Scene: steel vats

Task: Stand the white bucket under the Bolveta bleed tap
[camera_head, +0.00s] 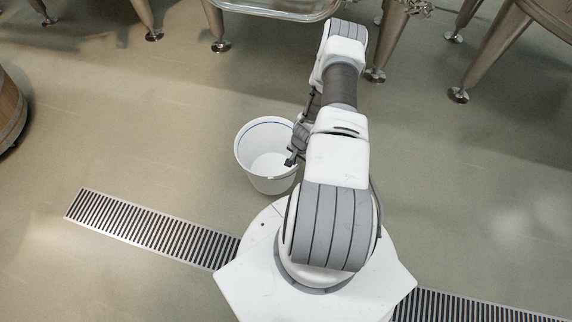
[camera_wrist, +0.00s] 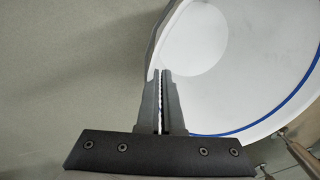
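The white bucket (camera_head: 254,172) is open-topped, with a blue line inside near its rim, and looks empty. It is just left of my arm in the head view, roughly upright; I cannot tell whether its base touches the floor. My gripper (camera_head: 291,160) is at the bucket's right rim. In the wrist view my gripper (camera_wrist: 162,75) has its fingers close together on the wall of the bucket (camera_wrist: 240,60), one finger outside and one inside. No Bolveta name or bleed tap can be made out in either view.
Steel vat legs (camera_head: 498,45) with round feet stand along the top. A clear-looking tray or vat edge (camera_head: 280,12) is at top centre. A wooden barrel (camera_head: 8,112) is at the left edge. A floor drain grate (camera_head: 150,228) crosses the front. The floor between is clear.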

